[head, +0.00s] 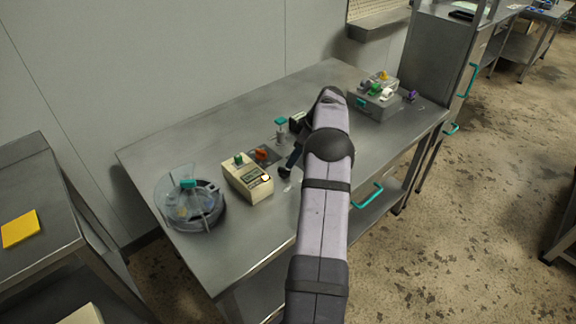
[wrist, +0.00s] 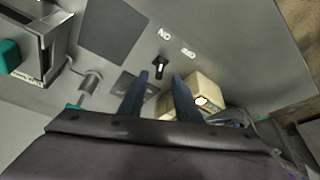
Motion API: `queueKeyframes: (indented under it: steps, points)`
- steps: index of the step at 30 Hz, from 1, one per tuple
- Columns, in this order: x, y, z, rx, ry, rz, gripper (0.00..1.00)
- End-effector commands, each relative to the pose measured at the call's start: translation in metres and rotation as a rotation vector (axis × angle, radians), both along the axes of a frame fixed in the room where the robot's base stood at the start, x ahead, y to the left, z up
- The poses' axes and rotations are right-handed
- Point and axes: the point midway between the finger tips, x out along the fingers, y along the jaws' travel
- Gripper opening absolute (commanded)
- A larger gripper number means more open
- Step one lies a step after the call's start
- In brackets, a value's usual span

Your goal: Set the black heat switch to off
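The black heat switch (wrist: 160,66) shows in the wrist view, small and dark with a pale strip along it, on the steel surface. Two white labels lie beyond it: one appears to read ON upside down (wrist: 164,34), the other, to its right, appears to read OFF (wrist: 188,51). My gripper (wrist: 161,76) is open, its two dark fingers apart with nothing between them; the switch shows just beyond the tips, around the middle of the gap. I cannot tell the height above it. In the head view my gripper (head: 287,170) is low over the table, partly behind my arm; the switch is not distinguishable there.
A beige box (head: 247,184) with a lit lamp stands beside my gripper, also in the wrist view (wrist: 207,91). A glass-lidded round vessel (head: 190,207) is left of it. A teal-topped post (head: 281,132) stands behind. A grey box (head: 373,101) with coloured parts is at right.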

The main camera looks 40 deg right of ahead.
Motion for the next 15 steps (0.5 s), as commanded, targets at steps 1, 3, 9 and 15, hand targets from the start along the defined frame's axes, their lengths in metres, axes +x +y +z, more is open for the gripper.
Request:
queueKeyframes:
  steps: [1, 3, 9, 15]
  points:
    - [0.002, 0.002, -0.005, 0.003, 0.003, 0.002, 0.3]
    - [0.005, 0.004, -0.013, 0.003, 0.003, 0.001, 0.3]
    - [0.014, 0.008, -0.036, 0.001, 0.002, 0.0, 0.3]
    - [0.019, 0.011, -0.051, 0.0, 0.001, 0.0, 0.3]
